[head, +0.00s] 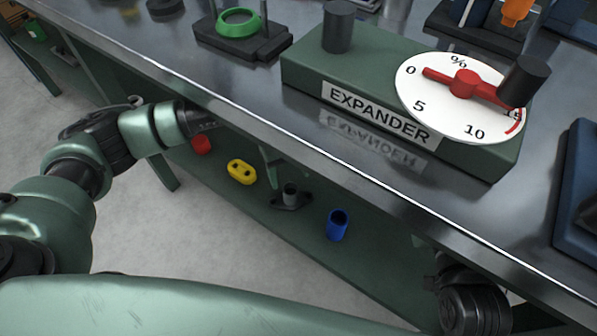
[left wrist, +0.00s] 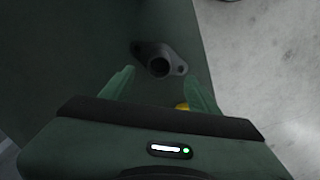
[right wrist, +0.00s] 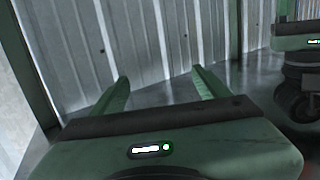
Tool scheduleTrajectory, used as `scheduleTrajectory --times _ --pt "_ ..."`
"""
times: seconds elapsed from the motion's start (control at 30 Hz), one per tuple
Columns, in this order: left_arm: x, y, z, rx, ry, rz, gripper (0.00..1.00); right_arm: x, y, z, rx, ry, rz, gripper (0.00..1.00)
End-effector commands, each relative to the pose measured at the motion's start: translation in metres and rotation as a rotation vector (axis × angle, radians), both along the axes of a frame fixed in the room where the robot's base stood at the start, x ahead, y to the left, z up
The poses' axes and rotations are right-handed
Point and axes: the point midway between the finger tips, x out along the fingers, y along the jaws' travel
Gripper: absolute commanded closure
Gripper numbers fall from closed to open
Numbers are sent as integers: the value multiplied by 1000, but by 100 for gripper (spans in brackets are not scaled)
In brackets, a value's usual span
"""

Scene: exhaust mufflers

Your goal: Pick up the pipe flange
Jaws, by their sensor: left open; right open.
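The pipe flange (head: 290,197) is a dark grey part with an upright round pipe stub on a flat base with holes at its ends. It sits on the green lower shelf under the bench. In the left wrist view the flange (left wrist: 181,68) lies just ahead of the fingertips, apart from them. My left gripper (left wrist: 160,78) is open and empty, aimed at it. In the head view its hand is partly hidden under the bench edge. My right gripper (right wrist: 160,78) is open and empty, facing a corrugated wall.
The shelf (head: 265,222) also holds a red part (head: 201,145), a yellow two-hole part (head: 241,172) and a blue cup-like part (head: 338,224). The bench's metal edge (head: 330,165) overhangs them. A green expander gauge (head: 310,75) stands on the bench top.

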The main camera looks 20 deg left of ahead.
Motion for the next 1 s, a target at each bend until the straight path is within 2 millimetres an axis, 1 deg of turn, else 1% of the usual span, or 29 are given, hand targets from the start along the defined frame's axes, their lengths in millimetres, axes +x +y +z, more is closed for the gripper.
scheduleTrajectory --times 0.07,0.23,0.47,0.57,0.7,0.8,0.9,1.0 --pt "-1 0 -3 -1 2 0 39 0 0 1 2 -10 1 24" --pt "-1 0 -21 -1 4 1 39 3 4 19 27 -106 7 24" --pt "-2 0 -35 -1 3 1 39 3 7 38 52 -200 12 24" --pt "-4 0 -47 -2 4 2 39 2 8 53 74 -284 18 24" --pt "-6 0 -63 -2 4 2 39 -4 10 79 110 -417 25 24" --pt "-6 0 -73 -1 3 1 39 -9 11 93 130 -490 29 24" --pt "-6 0 -78 -3 2 1 39 -12 11 101 142 -532 32 24" --pt "-6 0 -79 -2 1 1 39 -14 11 104 147 -547 32 24"
